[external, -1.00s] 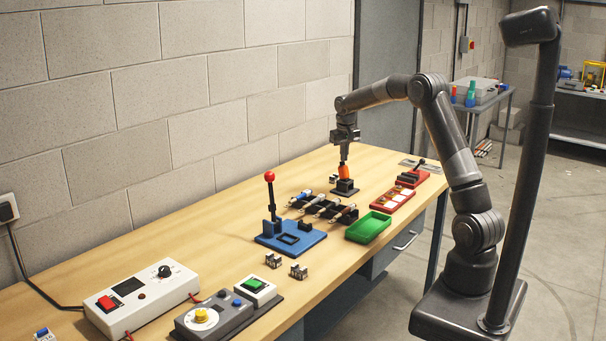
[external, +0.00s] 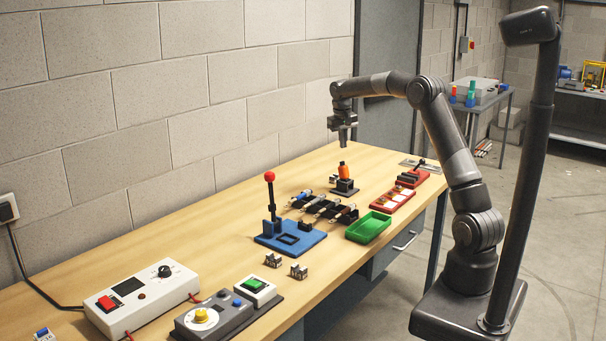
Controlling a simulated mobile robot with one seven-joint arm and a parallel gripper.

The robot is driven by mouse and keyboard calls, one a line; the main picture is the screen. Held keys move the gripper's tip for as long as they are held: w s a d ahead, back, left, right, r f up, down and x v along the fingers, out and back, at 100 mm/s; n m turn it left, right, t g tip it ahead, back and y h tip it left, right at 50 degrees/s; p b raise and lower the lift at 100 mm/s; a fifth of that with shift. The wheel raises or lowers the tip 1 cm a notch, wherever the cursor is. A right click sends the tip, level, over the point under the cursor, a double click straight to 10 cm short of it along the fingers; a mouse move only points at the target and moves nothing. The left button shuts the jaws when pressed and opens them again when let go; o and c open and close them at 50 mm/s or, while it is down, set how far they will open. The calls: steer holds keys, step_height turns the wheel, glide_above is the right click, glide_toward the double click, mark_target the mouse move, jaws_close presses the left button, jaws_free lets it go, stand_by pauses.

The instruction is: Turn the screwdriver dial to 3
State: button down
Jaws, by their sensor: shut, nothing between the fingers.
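The orange-handled screwdriver (external: 343,170) stands in a small dark stand (external: 344,187) towards the far end of the bench. My gripper (external: 343,144) is shut and empty, pointing down above the screwdriver with a visible gap. Two dials show at the near end: a yellow knob on a pale disc (external: 201,316) on a grey box, and a black knob (external: 165,271) on a white box. The numbers and settings are too small to read, and I cannot tell which dial is the screwdriver's.
A blue fixture with a red-balled lever (external: 270,205) stands mid-bench. Several tools lie in a dark rack (external: 322,207). The bench (external: 185,225) is clear along the wall.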

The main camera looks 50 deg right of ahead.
mark_target(342, 165)
steer(key=shift+d, duration=0.3)
steer(key=shift+s+f, duration=0.25)
steer(key=shift+f, duration=0.8)
steer(key=shift+s+f, duration=0.3)
steer(key=shift+f, duration=0.8)
steer(key=shift+s+f, duration=0.25)
steer(key=shift+f, duration=0.8)
steer(key=shift+w+f, duration=0.1)
steer(key=shift+w, duration=0.5)
steer(key=shift+a, duration=0.1)
steer(key=shift+w+a, duration=0.2)
steer(key=shift+a, duration=0.05)
steer(key=shift+w, duration=0.1)
